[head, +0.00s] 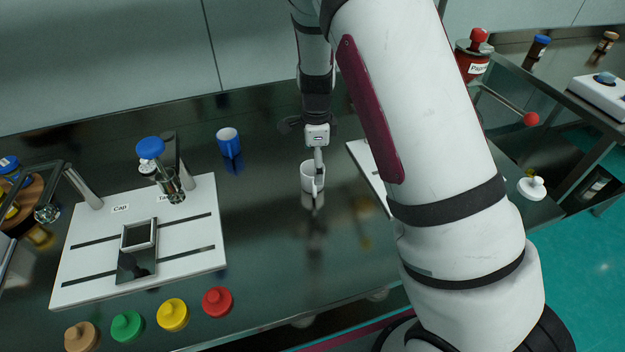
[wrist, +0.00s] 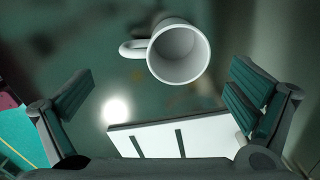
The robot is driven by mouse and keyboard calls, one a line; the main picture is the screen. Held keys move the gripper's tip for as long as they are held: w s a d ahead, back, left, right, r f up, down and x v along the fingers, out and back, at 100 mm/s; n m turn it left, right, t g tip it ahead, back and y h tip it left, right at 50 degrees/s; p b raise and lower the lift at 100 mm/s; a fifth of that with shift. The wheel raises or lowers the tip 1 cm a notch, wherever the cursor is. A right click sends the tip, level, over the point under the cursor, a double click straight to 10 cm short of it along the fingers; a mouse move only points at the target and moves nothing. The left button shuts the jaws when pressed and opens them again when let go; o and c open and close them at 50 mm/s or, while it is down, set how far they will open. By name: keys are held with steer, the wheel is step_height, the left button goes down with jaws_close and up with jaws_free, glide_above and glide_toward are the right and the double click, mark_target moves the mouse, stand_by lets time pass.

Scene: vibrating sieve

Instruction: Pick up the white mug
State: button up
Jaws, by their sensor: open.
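The white mug (head: 307,180) stands upright on the dark glossy table in the head view, near the middle. In the wrist view the white mug (wrist: 180,54) shows its open top and empty inside, with its handle pointing left. My gripper (head: 317,150) is just above and behind the mug in the head view, and its near parts overlap the mug there. In the wrist view my gripper (wrist: 160,100) has its two fingers wide apart with nothing between them. The mug lies toward the top of that view, beyond the line between the fingers. I cannot tell whether anything touches it.
A blue cup (head: 229,143) stands left of the mug. Coloured knobs (head: 172,314) line the front edge. Another white board (head: 362,158) is right of the mug. Table around the mug is clear.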

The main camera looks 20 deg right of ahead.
mark_target(313, 178)
steer(key=shift+a+f, duration=0.15)
steer(key=shift+f, duration=1.35)
steer(key=shift+a+f, duration=0.15)
steer(key=shift+f, duration=1.35)
steer(key=c, duration=1.1)
